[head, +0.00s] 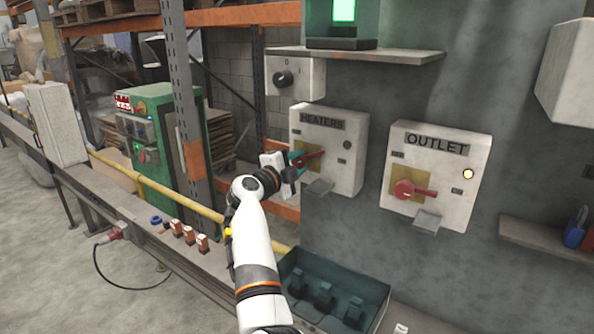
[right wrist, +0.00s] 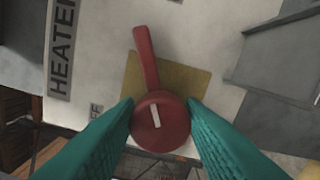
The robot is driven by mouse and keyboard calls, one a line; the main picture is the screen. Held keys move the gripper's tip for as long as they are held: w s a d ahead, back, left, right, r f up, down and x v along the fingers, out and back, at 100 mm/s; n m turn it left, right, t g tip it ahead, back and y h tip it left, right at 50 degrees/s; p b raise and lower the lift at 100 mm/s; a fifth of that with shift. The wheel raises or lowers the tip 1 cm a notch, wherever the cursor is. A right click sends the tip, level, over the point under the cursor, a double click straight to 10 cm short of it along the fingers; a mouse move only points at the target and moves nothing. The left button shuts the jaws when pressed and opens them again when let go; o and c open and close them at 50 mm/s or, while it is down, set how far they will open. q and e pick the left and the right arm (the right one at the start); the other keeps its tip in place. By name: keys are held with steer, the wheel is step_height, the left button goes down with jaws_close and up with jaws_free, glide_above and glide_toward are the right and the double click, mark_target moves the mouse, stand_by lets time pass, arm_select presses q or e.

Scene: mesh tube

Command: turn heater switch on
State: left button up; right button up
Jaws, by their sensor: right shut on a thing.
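The heaters switch box (head: 352,168) is a white box labelled HEATERS on the grey wall; it also shows in the right wrist view (right wrist: 105,50). Its red rotary switch (head: 314,155) has a handle pointing right and slightly up in the head view. In the right wrist view the red knob (right wrist: 158,122) sits between the two teal fingers. My right gripper (head: 299,160) is shut on that round knob from both sides. The small round lamp (head: 347,145) on this box looks dark. My left gripper is not in view.
The OUTLET box (head: 440,150) with its own red switch (head: 410,190) and a lit yellow lamp (head: 468,174) hangs to the right. A smaller switch box (head: 300,78) is above left, under a shelf (head: 400,56). An open dark bin (head: 350,290) lies below.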

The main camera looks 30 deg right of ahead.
steer(key=m+b, duration=0.2)
steer(key=m, duration=0.1)
steer(key=shift+f, duration=0.3)
steer(key=shift+r+m+b, duration=0.15)
steer(key=shift+m+b, duration=0.95)
steer(key=shift+m, duration=0.2)
steer(key=o, duration=1)
steer(key=shift+a, duration=0.1)
